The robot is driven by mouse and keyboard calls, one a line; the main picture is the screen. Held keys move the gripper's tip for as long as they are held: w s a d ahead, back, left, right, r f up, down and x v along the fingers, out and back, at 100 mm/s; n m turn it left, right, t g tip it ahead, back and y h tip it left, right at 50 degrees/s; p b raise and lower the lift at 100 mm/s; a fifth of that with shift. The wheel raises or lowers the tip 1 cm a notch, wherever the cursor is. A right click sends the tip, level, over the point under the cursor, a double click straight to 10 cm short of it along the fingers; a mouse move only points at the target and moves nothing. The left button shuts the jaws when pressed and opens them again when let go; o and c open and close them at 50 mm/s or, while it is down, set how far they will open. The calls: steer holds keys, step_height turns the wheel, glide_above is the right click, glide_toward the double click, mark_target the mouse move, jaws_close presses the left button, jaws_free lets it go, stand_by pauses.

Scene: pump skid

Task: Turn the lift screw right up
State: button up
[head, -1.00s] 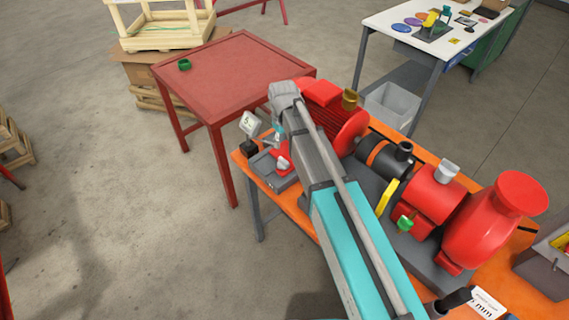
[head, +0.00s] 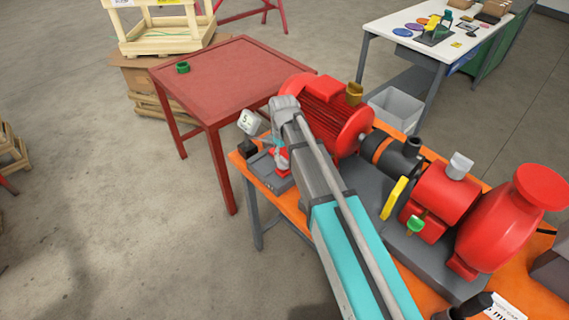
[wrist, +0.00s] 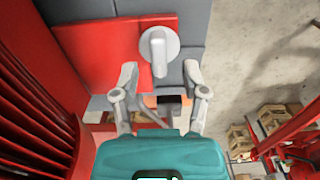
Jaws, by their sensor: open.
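The lift screw appears to be the pale grey round knob with a raised bar grip (wrist: 158,52), on a red block in the wrist view. The bar points down the picture toward my gripper (wrist: 160,72). My gripper is open, one finger on each side of the bar's lower end, with gaps showing between fingers and bar. I cannot tell whether the fingertips are level with the bar. In the head view my arm largely covers this spot, and the knob cannot be made out. A small red part (head: 283,158) shows beside my gripper there.
The red finned motor (head: 325,112) stands close to my arm on the orange bench (head: 515,288). A small gauge with a white face (head: 249,122) stands at the bench's left end. A red table (head: 230,85) with a green ring (head: 182,67) is behind it.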

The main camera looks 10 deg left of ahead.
mark_target(284, 163)
steer(key=shift+f+b, duration=1)
steer(key=shift+f, duration=0.35)
jaws_close()
steer(key=shift+d, duration=0.15)
